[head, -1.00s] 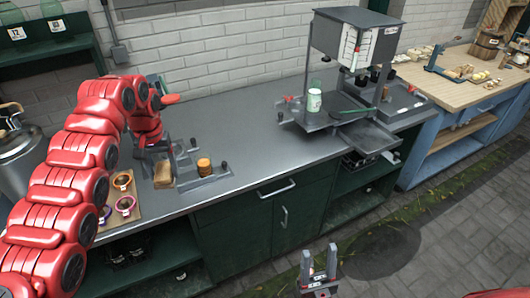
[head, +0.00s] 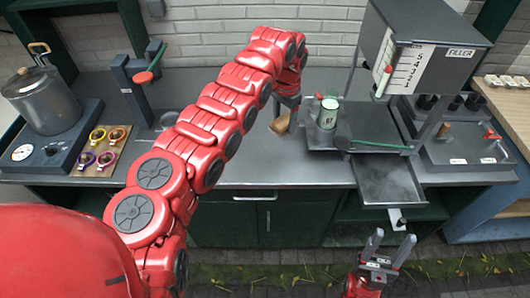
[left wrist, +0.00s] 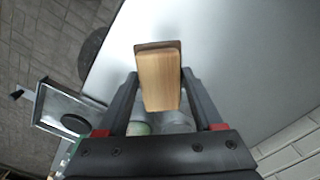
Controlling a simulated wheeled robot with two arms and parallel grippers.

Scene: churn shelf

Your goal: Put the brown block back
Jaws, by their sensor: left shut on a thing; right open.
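The brown block (head: 282,122) is wooden and tilted, held just left of the filler's platform in the head view. In the left wrist view the block (left wrist: 159,78) sticks out between both fingers. My left gripper (head: 287,106) is shut on it; the fingers are partly hidden by my arm in the head view. The block appears to be above the grey counter (head: 245,175); the exact height is hard to tell. My right gripper (head: 389,250) is open and empty, low in front of the counter.
The filler (head: 425,45) stands at the right with a green-labelled can (head: 328,113) on its platform, close to the block. A pot (head: 42,98) and a board of coloured cups (head: 101,150) are at the left. My left arm hides the middle counter.

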